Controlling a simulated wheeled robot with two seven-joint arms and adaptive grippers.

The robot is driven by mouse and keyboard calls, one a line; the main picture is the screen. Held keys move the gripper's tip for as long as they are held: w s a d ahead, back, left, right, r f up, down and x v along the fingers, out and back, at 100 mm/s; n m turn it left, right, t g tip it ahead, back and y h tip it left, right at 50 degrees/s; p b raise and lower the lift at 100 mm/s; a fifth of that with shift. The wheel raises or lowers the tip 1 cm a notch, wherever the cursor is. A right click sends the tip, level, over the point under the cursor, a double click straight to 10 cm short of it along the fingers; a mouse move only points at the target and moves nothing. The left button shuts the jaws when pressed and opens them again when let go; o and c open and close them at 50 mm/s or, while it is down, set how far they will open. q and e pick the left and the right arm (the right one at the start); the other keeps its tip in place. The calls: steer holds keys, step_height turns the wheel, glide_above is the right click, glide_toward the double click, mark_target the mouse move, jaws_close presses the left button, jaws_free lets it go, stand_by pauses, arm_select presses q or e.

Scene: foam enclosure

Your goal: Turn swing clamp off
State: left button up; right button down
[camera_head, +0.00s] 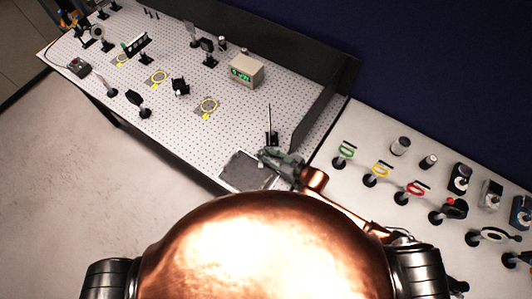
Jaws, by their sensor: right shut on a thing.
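My right gripper (275,158) is over the near right corner of the perforated white table, at the end of my copper arm. Its fingers are closed on a small part that they mostly hide, which looks like the swing clamp's handle. A dark upright piece with a thin rod (271,136) stands just behind the fingers and seems to belong to the clamp. A grey square plate with a dark rim (240,172) lies to the left of the gripper. I cannot make out the clamp's exact position. My left gripper is not in view.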

steer(key=shift+a, duration=0.1)
stand_by(0.4)
steer(key=c, duration=1.9)
jaws_free()
steer(key=shift+c, duration=0.2)
steer(key=v, duration=1.2)
steer(key=shift+r, duration=0.15)
steer(key=shift+w, duration=0.2)
